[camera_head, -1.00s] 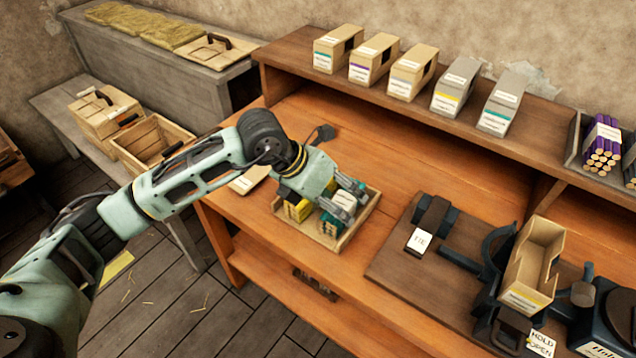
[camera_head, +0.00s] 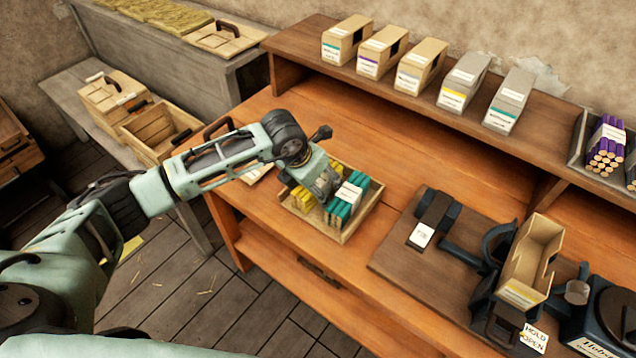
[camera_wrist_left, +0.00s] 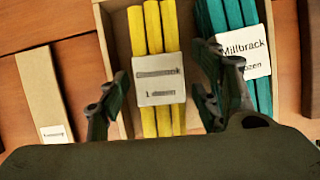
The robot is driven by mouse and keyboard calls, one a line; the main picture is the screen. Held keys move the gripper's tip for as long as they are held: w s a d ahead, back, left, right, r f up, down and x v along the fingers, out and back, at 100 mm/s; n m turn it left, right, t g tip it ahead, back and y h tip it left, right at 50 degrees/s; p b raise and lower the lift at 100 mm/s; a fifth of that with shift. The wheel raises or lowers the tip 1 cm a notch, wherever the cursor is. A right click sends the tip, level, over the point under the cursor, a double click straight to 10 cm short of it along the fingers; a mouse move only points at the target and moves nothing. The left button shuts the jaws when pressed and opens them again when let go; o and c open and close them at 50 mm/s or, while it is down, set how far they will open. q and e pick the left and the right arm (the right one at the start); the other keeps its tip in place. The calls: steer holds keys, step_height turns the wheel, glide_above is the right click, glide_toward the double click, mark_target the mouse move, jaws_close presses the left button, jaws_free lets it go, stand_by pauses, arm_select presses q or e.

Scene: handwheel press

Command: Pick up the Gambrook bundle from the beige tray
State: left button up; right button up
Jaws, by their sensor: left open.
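The beige tray (camera_head: 365,213) sits on the orange wooden bench and holds a yellow bundle (camera_head: 303,200) and a teal bundle (camera_head: 343,205). In the left wrist view the teal bundle (camera_wrist_left: 246,52) has a label reading "Millbrack". The yellow bundle (camera_wrist_left: 158,30) has a blurred label whose name I cannot read fully; it is the other bundle in the tray. My left gripper (camera_wrist_left: 160,105) is open, with one finger on each side of the yellow bundle in that view; contact is not shown. In the head view this gripper (camera_head: 315,188) is over the tray, partly hiding the yellow bundle. My right gripper is not in view.
A flat beige box (camera_wrist_left: 50,95) lies left of the tray. A dark board (camera_head: 400,262) with the press and an open carton (camera_head: 533,255) stands to the right. Several labelled boxes line the shelf (camera_head: 300,60) behind. Bench space behind the tray is clear.

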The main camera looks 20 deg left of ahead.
arm_select(q)
steer(key=shift+c, duration=0.2)
steer(key=c, duration=1.4)
steer(key=shift+r, duration=0.1)
